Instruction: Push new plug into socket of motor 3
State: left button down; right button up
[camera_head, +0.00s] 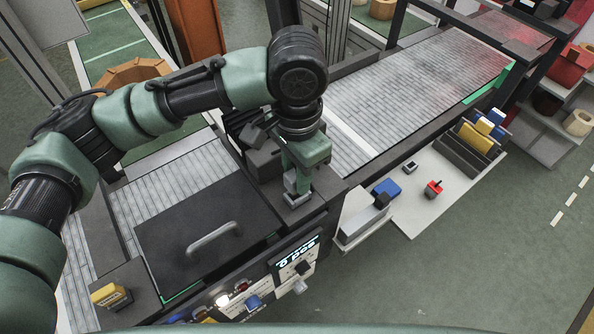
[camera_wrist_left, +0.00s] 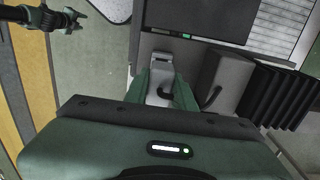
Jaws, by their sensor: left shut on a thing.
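My left gripper (camera_head: 297,186) points down over the dark machine housing, right of the black lid. It is shut on a light grey plug (camera_head: 296,200). The plug also shows between the green fingers in the left wrist view (camera_wrist_left: 160,62), with a short black cable. A grey motor body with black fins (camera_wrist_left: 272,92) is just beside the gripper, and in the head view (camera_head: 263,160) it is partly behind the arm. I cannot read a motor number, and the socket is hidden, so I cannot tell whether the plug touches it. My right gripper (camera_wrist_left: 78,20) is empty, its fingers apart.
The black lid (camera_head: 175,235) with a grey handle is left of the gripper. A lit panel (camera_head: 298,258) with knobs is on the machine's front. A grey conveyor (camera_head: 415,85) runs back right. A white shelf (camera_head: 440,205) holds blue, yellow and red parts.

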pick_arm(q)
jog(key=shift+f, duration=0.2)
jog(key=shift+f, duration=1.35)
jog(key=c, duration=0.7)
grip_release()
jog(key=shift+r, duration=3.05)
jog(key=shift+s+d+f, duration=0.1)
